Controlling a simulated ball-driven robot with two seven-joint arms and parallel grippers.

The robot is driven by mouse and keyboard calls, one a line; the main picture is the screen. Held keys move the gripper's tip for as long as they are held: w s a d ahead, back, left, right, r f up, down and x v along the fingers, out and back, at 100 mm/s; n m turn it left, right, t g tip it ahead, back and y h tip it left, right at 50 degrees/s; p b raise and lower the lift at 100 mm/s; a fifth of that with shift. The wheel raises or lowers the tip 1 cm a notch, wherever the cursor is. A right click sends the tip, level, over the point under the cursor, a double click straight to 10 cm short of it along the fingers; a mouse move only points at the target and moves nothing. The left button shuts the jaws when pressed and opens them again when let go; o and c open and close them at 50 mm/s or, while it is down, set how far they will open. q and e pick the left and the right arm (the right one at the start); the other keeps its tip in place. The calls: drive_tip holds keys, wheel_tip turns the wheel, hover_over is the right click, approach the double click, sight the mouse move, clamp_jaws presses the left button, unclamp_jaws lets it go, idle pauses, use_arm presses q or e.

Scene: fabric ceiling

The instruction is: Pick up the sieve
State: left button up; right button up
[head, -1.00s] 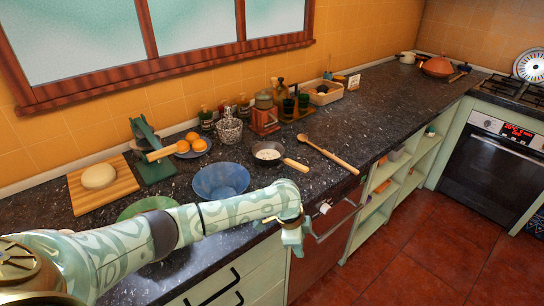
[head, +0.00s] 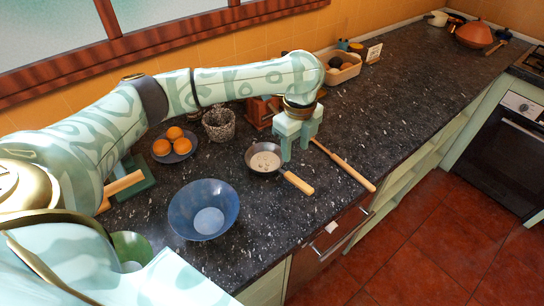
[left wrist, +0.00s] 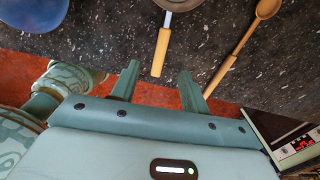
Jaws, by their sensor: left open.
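The sieve (head: 265,160), a small round pan-like thing with a dark rim and a pale wooden handle, lies on the dark speckled counter. Its handle points to the lower right in the head view. My left gripper (head: 295,151) is open and empty above the counter, its fingers pointing down close to the handle. In the left wrist view the sieve's handle (left wrist: 161,52) reaches toward the gap between the open fingers (left wrist: 158,74), and the bowl is cut off by the top edge. My right gripper is not in view.
A wooden spoon (head: 345,165) lies just right of the sieve. A blue bowl (head: 204,209) stands to its left. Behind are a plate of oranges (head: 175,146), a woven-looking pot (head: 218,125) and a box (head: 343,72).

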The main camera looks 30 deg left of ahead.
use_arm(q)
drive_tip(key=b, duration=0.2)
hover_over(293, 177)
drive_tip(key=s, duration=0.1)
drive_tip(key=f, duration=0.5)
drive_tip(key=shift+s+d, duration=0.1)
drive_tip(key=shift+d, duration=0.15)
drive_tip(key=f, duration=0.3)
drive_tip(key=shift+w+a+b, duration=0.1)
drive_tip(key=shift+w+b, duration=0.2)
drive_tip(key=shift+f, duration=0.45)
drive_tip(key=f+b, duration=0.2)
drive_tip(key=f, duration=0.1)
drive_tip(key=f+b, duration=0.1)
drive_tip(key=f, duration=0.1)
drive_tip(key=shift+w+a+f, duration=0.1)
drive_tip(key=shift+w+a, duration=0.15)
drive_tip(key=shift+w, duration=0.1)
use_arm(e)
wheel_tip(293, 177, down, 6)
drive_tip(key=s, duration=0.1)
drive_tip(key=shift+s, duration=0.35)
use_arm(q)
drive_tip(key=c, duration=1)
drive_tip(key=shift+r, duration=0.2)
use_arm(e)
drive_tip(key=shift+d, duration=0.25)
